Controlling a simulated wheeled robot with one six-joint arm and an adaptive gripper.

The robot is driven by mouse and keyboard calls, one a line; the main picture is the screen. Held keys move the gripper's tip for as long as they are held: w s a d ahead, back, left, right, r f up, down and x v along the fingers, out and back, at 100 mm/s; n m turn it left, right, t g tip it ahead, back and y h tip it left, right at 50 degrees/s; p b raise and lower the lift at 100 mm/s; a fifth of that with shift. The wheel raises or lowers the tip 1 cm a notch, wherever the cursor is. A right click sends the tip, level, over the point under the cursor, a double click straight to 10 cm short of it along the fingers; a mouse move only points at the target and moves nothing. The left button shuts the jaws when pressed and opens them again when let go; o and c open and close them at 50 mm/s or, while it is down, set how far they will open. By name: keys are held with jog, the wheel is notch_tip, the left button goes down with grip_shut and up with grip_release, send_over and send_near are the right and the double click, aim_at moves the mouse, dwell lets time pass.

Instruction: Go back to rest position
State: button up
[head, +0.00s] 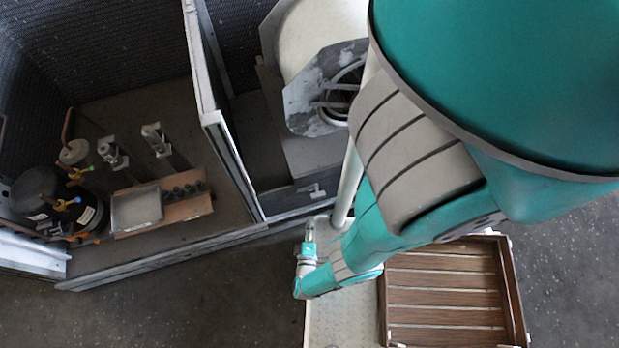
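My arm, teal and grey, fills the upper right of the head view and reaches down to the lower middle. Its end is small in the view, and a narrow grey part that seems to be my gripper (310,228) shows just above the last teal section. It is over or beside the pale surface, in front of the blower compartment. The fingers are too small to tell whether they are open or shut, and I see no held object.
The blower housing (305,92) stands in the right compartment, partly hidden by my arm. A metal divider (222,135) separates it from the compressor (55,200) and a shallow grey tray (137,208). A slatted wooden crate (445,297) lies at lower right. Floor at lower left is clear.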

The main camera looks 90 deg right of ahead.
jog(key=shift+a, duration=0.2)
dwell(0.7)
jog(key=w+a+r+m+t+y, duration=0.1)
jog(key=w+a+r+t+y, duration=0.2)
jog(key=r+t, duration=0.35)
jog(key=w+a+r+m+t+y, duration=0.1)
jog(key=w+a+r+t+y, duration=0.1)
jog(key=r+t+y, duration=0.4)
jog(key=s+a+r+n+y, duration=0.1)
jog(key=a+r, duration=0.3)
jog(key=r, duration=0.7)
jog(key=s+a+r+n+t+y, duration=0.1)
jog(key=a+r+y, duration=0.3)
jog(key=r, duration=0.7)
jog(key=s+a+r+n+t+y, duration=0.1)
jog(key=s+a+r+y, duration=0.1)
jog(key=r, duration=0.9)
jog(key=a+y, duration=0.1)
jog(key=a, duration=0.1)
jog(key=shift+a+r, duration=0.4)
jog(key=shift+s, duration=0.15)
